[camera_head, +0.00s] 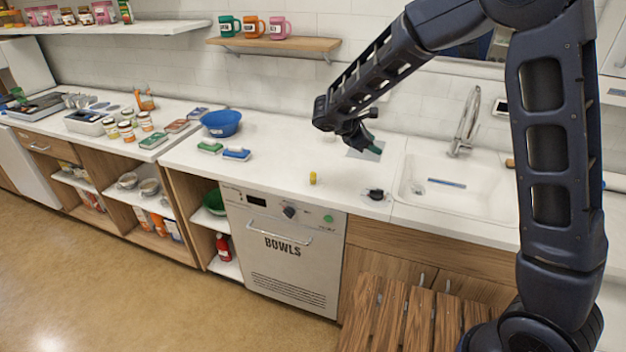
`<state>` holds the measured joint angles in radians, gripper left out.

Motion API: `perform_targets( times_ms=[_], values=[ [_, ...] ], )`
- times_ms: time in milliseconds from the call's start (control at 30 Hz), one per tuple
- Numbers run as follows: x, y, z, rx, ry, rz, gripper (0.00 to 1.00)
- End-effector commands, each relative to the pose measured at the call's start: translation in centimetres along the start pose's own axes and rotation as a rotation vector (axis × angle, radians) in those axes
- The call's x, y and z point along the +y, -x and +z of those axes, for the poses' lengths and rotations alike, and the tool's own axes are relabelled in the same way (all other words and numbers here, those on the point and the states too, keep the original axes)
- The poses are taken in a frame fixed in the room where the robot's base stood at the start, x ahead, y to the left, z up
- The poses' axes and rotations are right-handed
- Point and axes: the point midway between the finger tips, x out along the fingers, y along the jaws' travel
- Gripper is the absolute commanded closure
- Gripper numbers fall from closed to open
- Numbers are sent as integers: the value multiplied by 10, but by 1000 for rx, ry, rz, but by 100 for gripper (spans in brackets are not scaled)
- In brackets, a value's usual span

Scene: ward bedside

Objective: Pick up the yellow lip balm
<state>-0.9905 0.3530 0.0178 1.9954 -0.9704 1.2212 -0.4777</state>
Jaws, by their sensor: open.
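The yellow lip balm (313,178) is a small upright cylinder on the white counter (275,168), near its front edge and above the dishwasher. My gripper (368,148) hangs over the counter to the right of the lip balm and farther back, near the sink. It is open and apart from the lip balm. Its fingertips are small and dark in this view, and a grey-teal patch shows by them.
A small black object (376,194) sits right of the lip balm, before the sink (450,186) with its tall faucet (467,120). Green (210,147) and blue (236,154) sponges and a blue bowl (222,123) stand to the left. Counter around the lip balm is clear.

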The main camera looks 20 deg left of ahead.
Motion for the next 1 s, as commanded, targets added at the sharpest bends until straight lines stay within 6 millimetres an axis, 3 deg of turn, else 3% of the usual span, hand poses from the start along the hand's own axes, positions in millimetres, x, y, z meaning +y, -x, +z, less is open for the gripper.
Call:
perform_targets(
  times_ms=[33, 300, 500, 700, 867, 1000],
  values=[
    [4, 8, -26, -16, 60, 34, 54],
    [16, 50, -146, -113, 340, 222, 54],
    [9, 78, -220, -178, 499, 342, 54],
    [4, 90, -252, -208, 564, 398, 54],
    [7, 84, -254, -212, 570, 402, 54],
    [15, 67, -252, -211, 569, 401, 54]
  ],
)
